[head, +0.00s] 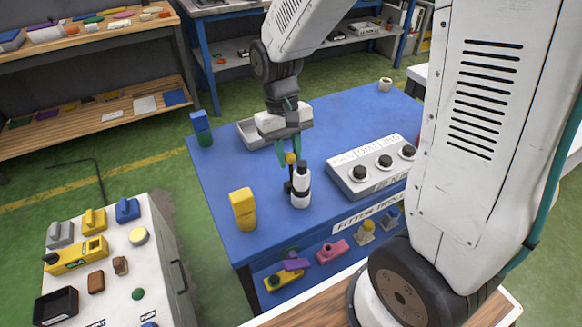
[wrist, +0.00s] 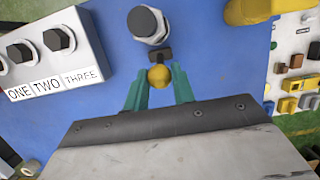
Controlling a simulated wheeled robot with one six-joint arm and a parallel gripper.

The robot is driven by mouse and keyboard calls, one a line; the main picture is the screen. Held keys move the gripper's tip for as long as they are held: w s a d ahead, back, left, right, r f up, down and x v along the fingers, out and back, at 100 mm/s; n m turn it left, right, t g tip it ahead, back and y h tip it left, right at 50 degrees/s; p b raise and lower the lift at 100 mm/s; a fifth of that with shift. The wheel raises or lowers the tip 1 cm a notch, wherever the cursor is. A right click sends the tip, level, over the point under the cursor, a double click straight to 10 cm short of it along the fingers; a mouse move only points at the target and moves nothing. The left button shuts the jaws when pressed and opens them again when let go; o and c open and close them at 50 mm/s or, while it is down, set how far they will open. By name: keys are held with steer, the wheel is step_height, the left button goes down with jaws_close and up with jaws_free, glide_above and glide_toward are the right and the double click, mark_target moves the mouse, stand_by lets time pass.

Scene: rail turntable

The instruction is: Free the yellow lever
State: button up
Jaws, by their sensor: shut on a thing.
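My gripper (head: 291,155) points down over the blue bench, its teal fingers shut on a round yellow knob (head: 291,159). A dark stem (head: 288,187) runs below the knob, close beside a white cylinder with a dark cap (head: 300,190). In the wrist view the knob (wrist: 159,76) sits between the fingertips, with a dark end piece (wrist: 160,54) beyond it. I cannot tell whether the stem's lower end touches the bench. A long yellow block with a black knob (head: 76,255) lies on the white cabinet. I cannot tell which yellow piece is the lever.
A sloped grey box with several dark hex knobs (head: 372,167) stands right of my gripper. A yellow block (head: 243,208) stands at the bench's front left, and a grey tray (head: 250,136) lies behind. The blue bench (head: 345,112) is clear toward the back.

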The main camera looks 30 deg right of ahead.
steer(key=shift+w, duration=0.25)
steer(key=shift+w+f, duration=0.25)
steer(key=shift+w, duration=0.35)
steer(key=shift+w+f, duration=0.4)
steer(key=shift+w, duration=0.3)
steer(key=shift+w+f, duration=0.55)
steer(key=shift+w, duration=0.05)
stand_by(0.4)
